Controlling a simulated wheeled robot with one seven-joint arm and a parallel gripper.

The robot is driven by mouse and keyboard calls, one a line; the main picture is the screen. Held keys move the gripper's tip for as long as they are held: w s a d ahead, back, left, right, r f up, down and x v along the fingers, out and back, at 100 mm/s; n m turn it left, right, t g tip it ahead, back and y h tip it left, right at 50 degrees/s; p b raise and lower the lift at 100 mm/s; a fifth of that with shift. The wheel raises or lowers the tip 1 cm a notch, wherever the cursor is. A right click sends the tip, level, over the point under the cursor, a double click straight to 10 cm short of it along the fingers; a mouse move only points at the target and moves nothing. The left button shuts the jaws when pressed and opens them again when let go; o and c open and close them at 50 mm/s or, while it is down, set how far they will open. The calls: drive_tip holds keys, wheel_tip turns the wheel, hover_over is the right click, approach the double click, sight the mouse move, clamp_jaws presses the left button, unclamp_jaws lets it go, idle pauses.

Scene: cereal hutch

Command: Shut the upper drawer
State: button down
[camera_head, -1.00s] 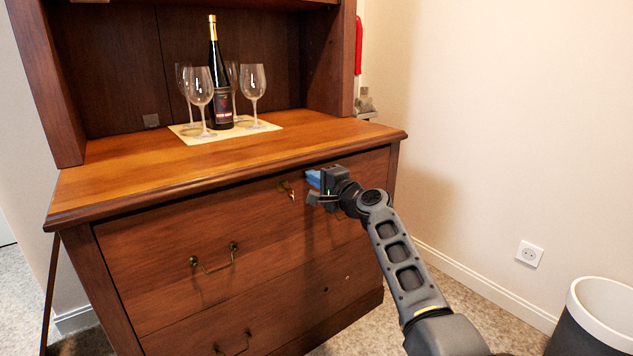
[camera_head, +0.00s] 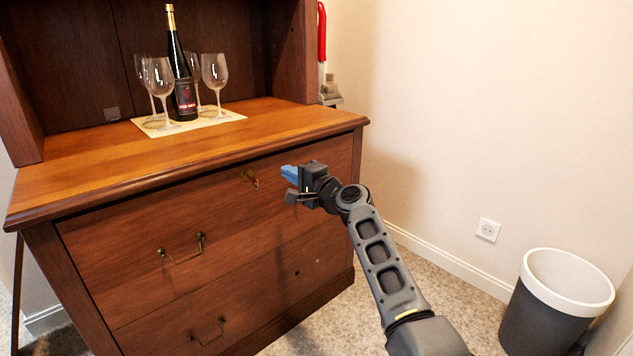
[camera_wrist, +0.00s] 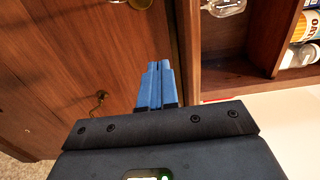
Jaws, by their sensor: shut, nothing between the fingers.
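The upper drawer (camera_head: 130,250) is the wide brown wooden front just under the worktop of the hutch. I cannot tell whether the fingertips touch the wood.
A wine bottle (camera_head: 183,85) and several glasses stand on a mat on the worktop (camera_head: 270,125). The lower drawer (camera_head: 150,325) is beneath. A bin (camera_head: 550,310) stands at the right by the wall. Floor between bin and hutch is clear.

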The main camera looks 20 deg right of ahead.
drive_tip(key=p+v, duration=0.2)
drive_tip(key=v, duration=0.6)
drive_tip(key=s+f+n+g+h, duration=0.2)
drive_tip(key=s+f+n+h, duration=0.15)
drive_tip(key=s+f, duration=1.4)
drive_tip(key=s+a+n+h, duration=0.1)
drive_tip(key=s+n+h, duration=0.25)
drive_tip(key=s, duration=2.35)
drive_tip(key=s+a+r+n+y, duration=0.1)
drive_tip(key=s+a+r+n, duration=0.2)
drive_tip(key=s+r+n, duration=0.8)
drive_tip(key=s+r+m+p, duration=0.1)
drive_tip(key=s+r+p, duration=0.2)
drive_tip(key=r+p, duration=0.9)
drive_tip(key=s+r+m+p, duration=0.2)
drive_tip(key=s+r+p, duration=0.1)
drive_tip(key=r+p, duration=0.9)
wheel_tip(320, 180, up, 2)
drive_tip(key=shift+a+r+m+p, duration=0.2)
drive_tip(key=shift+r+m+p, duration=0.1)
drive_tip(key=shift+p, duration=0.1)
